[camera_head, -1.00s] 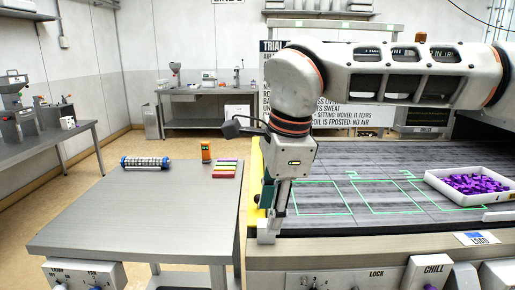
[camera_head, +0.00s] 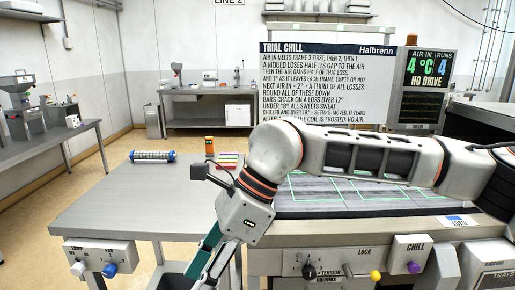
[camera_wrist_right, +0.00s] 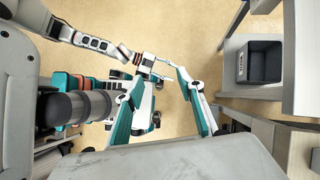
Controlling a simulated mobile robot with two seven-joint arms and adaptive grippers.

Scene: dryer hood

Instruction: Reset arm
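My right arm (camera_head: 370,155) comes in from the right, bent low across the front of the conveyor bench. My right gripper (camera_head: 208,266) points down and left, in front of the gap between the left table and the bench; its tips are cut off at the bottom edge.
The left steel table (camera_head: 130,205) holds a blue-capped cylinder (camera_head: 152,156), an orange device (camera_head: 209,145) and coloured bars (camera_head: 228,160). Control panels with knobs (camera_head: 309,270) line the bench front. A dark bin (camera_wrist_right: 262,62) stands on a shelf at right.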

